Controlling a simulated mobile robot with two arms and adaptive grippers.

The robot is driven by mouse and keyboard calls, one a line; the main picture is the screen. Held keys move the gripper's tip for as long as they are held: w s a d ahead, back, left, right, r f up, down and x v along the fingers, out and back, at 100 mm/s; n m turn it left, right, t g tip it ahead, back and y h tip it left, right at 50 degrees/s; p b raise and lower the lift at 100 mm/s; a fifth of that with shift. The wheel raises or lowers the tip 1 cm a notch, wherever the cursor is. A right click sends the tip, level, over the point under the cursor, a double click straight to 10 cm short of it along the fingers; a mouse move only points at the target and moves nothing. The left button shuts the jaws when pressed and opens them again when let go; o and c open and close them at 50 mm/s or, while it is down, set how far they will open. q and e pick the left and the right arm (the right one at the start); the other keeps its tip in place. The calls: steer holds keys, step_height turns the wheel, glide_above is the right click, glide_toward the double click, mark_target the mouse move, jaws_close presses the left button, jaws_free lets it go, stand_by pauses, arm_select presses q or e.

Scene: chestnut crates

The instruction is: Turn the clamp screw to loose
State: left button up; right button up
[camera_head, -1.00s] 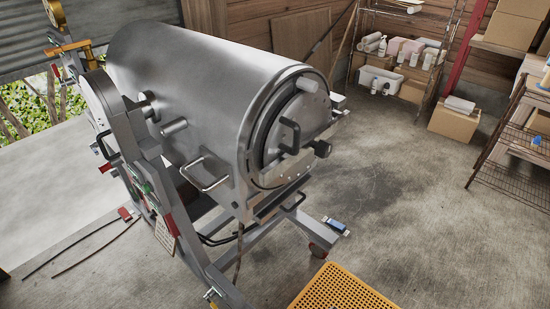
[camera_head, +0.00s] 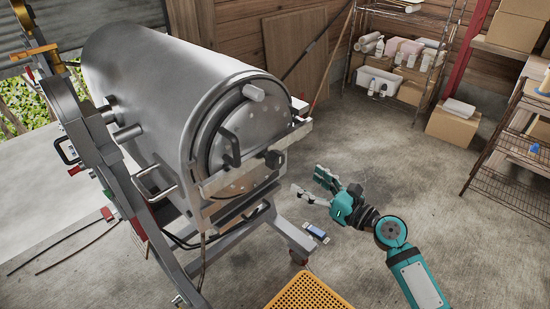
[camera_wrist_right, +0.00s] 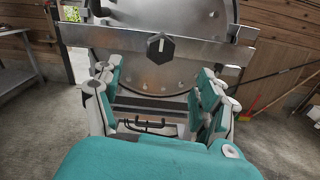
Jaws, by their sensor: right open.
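The clamp screw is a dark knob (camera_head: 274,158) on the flat metal bar (camera_head: 240,172) across the drum's round end door. In the right wrist view the knob (camera_wrist_right: 160,47) is a black hexagon with a pale upright mark, above and beyond the fingers. My right gripper (camera_head: 312,186) is open and empty, to the right of the knob and lower in the head view, apart from it. Its two spread fingers also show in the right wrist view (camera_wrist_right: 160,100). My left gripper is not in view.
The large metal drum (camera_head: 165,85) sits in a grey frame. A yellow perforated crate (camera_head: 308,292) stands at the front. A small blue item (camera_head: 316,232) lies on the frame's foot. Shelves (camera_head: 405,50) and cardboard boxes (camera_head: 453,124) are at the back right. Floor between is clear.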

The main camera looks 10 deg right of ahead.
mark_target(280, 164)
steer(key=x, duration=0.6)
steer(key=shift+r+p, duration=0.15)
steer(key=shift+p, duration=0.25)
steer(key=x, duration=0.5)
steer(key=shift+w, duration=0.15)
steer(key=shift+w+a+f, duration=0.2)
steer(key=shift+w+a, duration=0.1)
steer(key=shift+w, duration=0.05)
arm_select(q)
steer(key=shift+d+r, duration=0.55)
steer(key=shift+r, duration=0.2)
arm_select(e)
steer(key=c, duration=1.2)
